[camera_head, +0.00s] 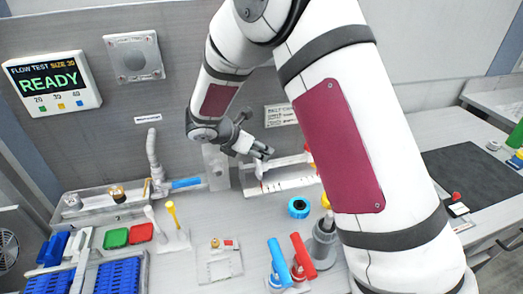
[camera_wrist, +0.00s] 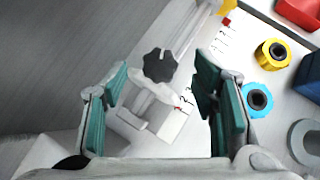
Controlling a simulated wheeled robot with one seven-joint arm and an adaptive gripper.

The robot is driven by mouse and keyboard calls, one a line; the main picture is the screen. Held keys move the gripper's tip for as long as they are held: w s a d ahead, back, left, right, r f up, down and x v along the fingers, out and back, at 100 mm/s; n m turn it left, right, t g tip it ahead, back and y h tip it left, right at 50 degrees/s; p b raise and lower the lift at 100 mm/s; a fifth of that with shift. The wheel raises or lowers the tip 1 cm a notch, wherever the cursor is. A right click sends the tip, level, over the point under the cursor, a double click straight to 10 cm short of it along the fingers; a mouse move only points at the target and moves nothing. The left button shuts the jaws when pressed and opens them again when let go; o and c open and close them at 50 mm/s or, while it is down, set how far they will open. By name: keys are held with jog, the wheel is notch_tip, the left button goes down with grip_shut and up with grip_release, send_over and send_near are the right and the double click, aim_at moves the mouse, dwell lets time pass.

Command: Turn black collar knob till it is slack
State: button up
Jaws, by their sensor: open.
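The black collar knob (camera_wrist: 159,66), with a lobed rim, sits on a white collar (camera_wrist: 150,95) on a pale rail with scale marks. In the wrist view my gripper (camera_wrist: 162,78) is open, with one teal-padded finger on each side of the knob. Gaps show between the knob and both fingers, and the gripper is empty. In the head view my gripper (camera_head: 262,158) is over the left part of the white scale rail (camera_head: 292,183). I cannot make out the knob there; the gripper seems to hide it.
A yellow ring (camera_wrist: 273,54) and a blue ring (camera_wrist: 257,99) lie right of the rail. Blue-handled (camera_head: 278,262) and red-handled (camera_head: 302,256) valves stand in front. A display (camera_head: 52,84) on the wall reads READY.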

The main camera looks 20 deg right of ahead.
aim_at(260, 151)
jog(key=shift+x, duration=1.7)
jog(key=c, duration=1.2)
jog(key=shift+o, duration=0.2)
jog(key=shift+w, duration=0.1)
jog(key=m+g+b, duration=0.1)
jog(key=m+g+h+b, duration=0.1)
jog(key=shift+w+f+m+b, duration=0.15)
jog(key=shift+m+b, duration=0.25)
jog(key=shift+m+g+b, duration=1.3)
jog(key=shift+m+b, duration=0.2)
jog(key=shift+m, duration=0.2)
